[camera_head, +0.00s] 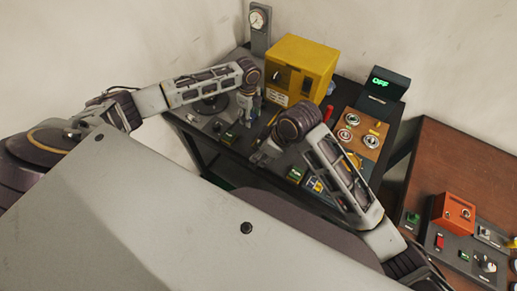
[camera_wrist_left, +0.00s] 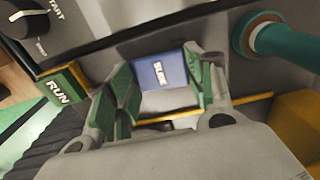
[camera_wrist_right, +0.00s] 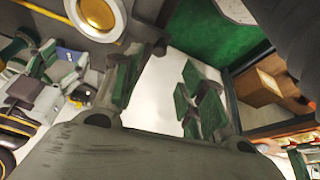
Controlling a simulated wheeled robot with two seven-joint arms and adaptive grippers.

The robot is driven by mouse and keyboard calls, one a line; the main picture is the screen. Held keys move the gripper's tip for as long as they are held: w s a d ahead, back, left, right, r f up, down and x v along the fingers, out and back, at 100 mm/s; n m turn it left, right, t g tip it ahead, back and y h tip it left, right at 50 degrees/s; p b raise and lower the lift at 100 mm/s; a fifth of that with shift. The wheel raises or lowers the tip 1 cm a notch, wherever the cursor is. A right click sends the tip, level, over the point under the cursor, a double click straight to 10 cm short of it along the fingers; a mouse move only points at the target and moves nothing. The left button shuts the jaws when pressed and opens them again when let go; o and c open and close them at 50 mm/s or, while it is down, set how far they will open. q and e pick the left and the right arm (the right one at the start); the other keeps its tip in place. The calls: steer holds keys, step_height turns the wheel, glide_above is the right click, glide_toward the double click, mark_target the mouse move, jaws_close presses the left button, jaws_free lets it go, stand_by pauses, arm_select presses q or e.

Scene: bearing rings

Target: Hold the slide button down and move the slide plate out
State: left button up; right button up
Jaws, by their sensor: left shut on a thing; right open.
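In the left wrist view, a blue piece marked SLIDE (camera_wrist_left: 160,74) sits between the green-padded fingers of my left gripper (camera_wrist_left: 166,82), which is shut on it. A pale surface (camera_wrist_left: 165,101) lies just below the blue label; I cannot tell whether it is the slide plate or part of the same piece. The left gripper (camera_head: 248,102) also shows at the left of the dark table in the head view. My right gripper (camera_wrist_right: 160,88) is open and empty, with a plain white surface beyond its fingers. In the head view it (camera_head: 262,157) hangs near the table's front edge.
A green RUN button (camera_wrist_left: 60,88), a START knob (camera_wrist_left: 28,22) and a teal cylinder (camera_wrist_left: 262,36) surround the blue piece. The table also holds a yellow box (camera_head: 302,66), a brown ring board (camera_head: 360,134) and an OFF display (camera_head: 382,84). A brown table (camera_head: 455,160) stands at right.

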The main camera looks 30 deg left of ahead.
arm_select(q)
steer(key=shift+s+f, duration=0.15)
arm_select(e)
steer(key=shift+v, duration=1.5)
arm_select(q)
steer(key=o, duration=1.1)
steer(key=shift+c, duration=0.2)
steer(key=shift+r, duration=0.2)
steer(key=shift+r, duration=0.4)
step_height(320, 180, up, 11)
steer(key=shift+r, duration=0.1)
